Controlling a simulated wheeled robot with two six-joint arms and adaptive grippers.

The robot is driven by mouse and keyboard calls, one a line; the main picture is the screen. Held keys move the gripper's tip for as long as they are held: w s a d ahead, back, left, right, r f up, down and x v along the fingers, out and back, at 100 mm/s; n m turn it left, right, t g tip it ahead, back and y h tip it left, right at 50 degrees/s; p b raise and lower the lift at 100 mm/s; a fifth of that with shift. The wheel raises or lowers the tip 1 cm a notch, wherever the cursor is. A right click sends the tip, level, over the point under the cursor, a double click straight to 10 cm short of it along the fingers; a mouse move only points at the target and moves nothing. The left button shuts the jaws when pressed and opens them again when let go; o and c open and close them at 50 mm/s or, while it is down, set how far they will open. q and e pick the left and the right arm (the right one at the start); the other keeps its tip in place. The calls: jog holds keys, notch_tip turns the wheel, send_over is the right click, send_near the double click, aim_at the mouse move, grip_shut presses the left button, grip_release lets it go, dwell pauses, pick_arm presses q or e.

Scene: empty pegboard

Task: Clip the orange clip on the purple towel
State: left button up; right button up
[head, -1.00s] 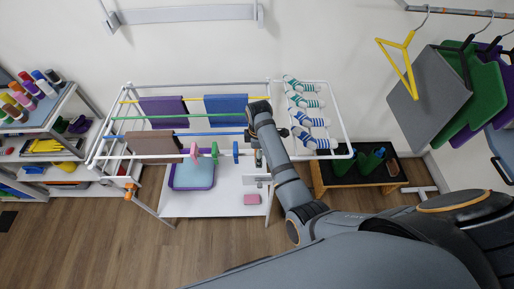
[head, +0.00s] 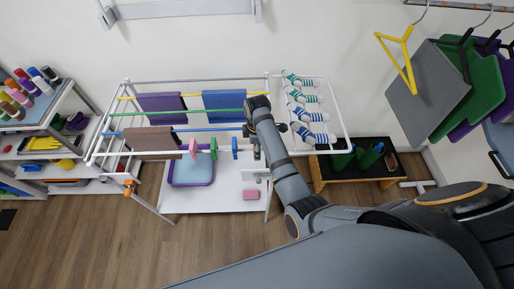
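The purple towel (head: 161,103) hangs over a rod at the back left of the white drying rack. An orange clip-like piece (head: 130,187) sits low at the rack's front left corner, apart from the towel. My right arm reaches in from the lower right, and its wrist end is over the right part of the rack, right of the blue towel (head: 224,104). My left gripper is not in view.
Pink (head: 193,149), green (head: 213,148) and blue (head: 235,148) clips sit along the rack's front bar. A brown towel (head: 152,141) hangs at the front left. A purple-rimmed basin (head: 191,184) stands below. Striped items (head: 308,115) hang at the right.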

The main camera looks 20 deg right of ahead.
jog(key=shift+r, duration=1.55)
jog(key=shift+r, duration=2.2)
